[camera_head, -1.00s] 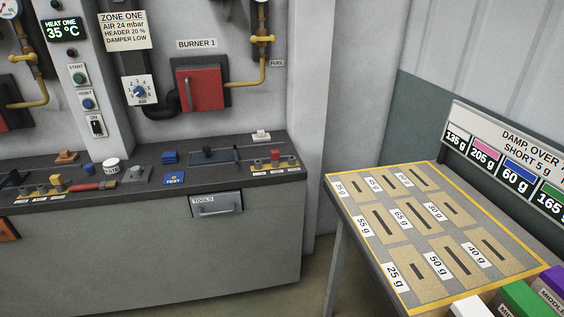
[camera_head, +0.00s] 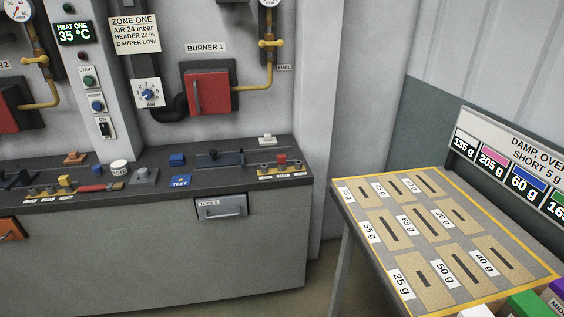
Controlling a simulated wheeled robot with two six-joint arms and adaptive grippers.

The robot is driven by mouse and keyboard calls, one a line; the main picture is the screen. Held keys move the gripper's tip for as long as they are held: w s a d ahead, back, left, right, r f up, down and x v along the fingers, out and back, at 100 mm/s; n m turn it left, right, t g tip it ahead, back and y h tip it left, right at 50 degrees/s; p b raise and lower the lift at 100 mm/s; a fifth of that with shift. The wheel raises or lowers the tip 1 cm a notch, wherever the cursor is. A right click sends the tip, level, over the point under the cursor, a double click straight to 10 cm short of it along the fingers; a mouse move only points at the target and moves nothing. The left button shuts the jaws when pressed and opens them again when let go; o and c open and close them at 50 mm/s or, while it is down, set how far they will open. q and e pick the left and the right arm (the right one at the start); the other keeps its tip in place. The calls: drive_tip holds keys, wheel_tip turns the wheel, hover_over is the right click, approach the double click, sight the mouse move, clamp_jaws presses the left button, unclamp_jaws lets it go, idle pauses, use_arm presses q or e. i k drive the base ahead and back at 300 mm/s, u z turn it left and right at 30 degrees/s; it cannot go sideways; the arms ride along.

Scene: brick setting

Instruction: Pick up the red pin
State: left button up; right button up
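A small red pin (camera_head: 282,159) stands upright at the right end of the dark bench top, in a holder (camera_head: 281,170) with labels along its front edge. Small brassy parts sit on either side of it. Neither of my grippers is in view.
The grey bench (camera_head: 150,240) runs along the wall, with a slider unit (camera_head: 215,158), a blue TEST block (camera_head: 181,180) and a red-handled tool (camera_head: 98,187) on top. A tools drawer (camera_head: 221,207) is in its front. A table (camera_head: 350,205) with labelled weight slots stands right, across a floor gap.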

sight(281, 159)
drive_tip(key=u, duration=0.55)
drive_tip(key=i, duration=0.95)
drive_tip(key=z, duration=0.35)
drive_tip(key=i, duration=0.75)
drive_tip(key=z, duration=0.8)
